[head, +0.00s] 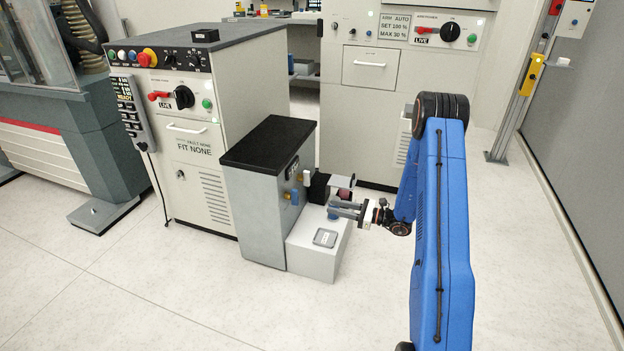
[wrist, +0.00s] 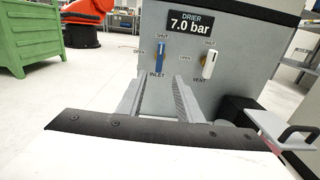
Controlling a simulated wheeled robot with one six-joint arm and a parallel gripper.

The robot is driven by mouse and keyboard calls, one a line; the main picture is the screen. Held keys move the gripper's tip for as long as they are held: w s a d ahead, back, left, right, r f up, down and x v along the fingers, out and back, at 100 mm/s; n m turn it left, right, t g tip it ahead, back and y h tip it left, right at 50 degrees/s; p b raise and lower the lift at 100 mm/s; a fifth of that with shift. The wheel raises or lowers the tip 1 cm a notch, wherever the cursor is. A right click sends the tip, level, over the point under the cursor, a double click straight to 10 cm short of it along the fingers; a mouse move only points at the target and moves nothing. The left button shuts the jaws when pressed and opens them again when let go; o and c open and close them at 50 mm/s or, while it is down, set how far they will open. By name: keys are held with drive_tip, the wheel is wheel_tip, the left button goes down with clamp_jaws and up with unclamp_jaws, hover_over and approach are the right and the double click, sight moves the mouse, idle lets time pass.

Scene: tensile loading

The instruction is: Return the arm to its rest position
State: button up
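My blue arm (head: 440,230) reaches down at the right of the head view. My gripper (head: 338,210) is in front of the drier (head: 255,205), a grey box with a black top, above its pale lower block. In the wrist view my gripper (wrist: 158,88) has its two fingers apart, with nothing seen between them. Ahead is the drier's front (wrist: 185,85), with a display (wrist: 190,22) reading 7.0 bar. The blue inlet lever (wrist: 160,58) and white vent lever (wrist: 208,64) stand upright, below their SHUT labels.
A control cabinet (head: 190,150) stands behind the drier, and another cabinet (head: 385,110) at the back. A green crate (wrist: 30,38) shows in the wrist view. The front-left floor (head: 120,290) is clear.

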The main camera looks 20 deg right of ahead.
drive_tip(key=s+a+r+n+g+h, duration=0.1)
drive_tip(key=s+a+r+n+g, duration=0.4)
drive_tip(key=s+a+r+n, duration=0.4)
drive_tip(key=s+a+r+n+g+h, duration=0.2)
drive_tip(key=s+a+r+n+g, duration=0.35)
drive_tip(key=s+r, duration=0.65)
drive_tip(key=s+d+r+n+t+h, duration=0.1)
drive_tip(key=s+d+r+n+h, duration=0.1)
drive_tip(key=s, duration=0.6)
drive_tip(key=s+d+r+n+t+h, duration=0.2)
drive_tip(key=s+r+n+h, duration=0.3)
drive_tip(key=s, duration=0.4)
drive_tip(key=s+d+r+n+t+h, duration=0.1)
drive_tip(key=s+d+r+n+h, duration=0.2)
drive_tip(key=s, duration=0.5)
drive_tip(key=shift+s+r+n+t+h, duration=0.15)
drive_tip(key=shift+n+t+h, duration=0.25)
drive_tip(key=shift+h, duration=0.4)
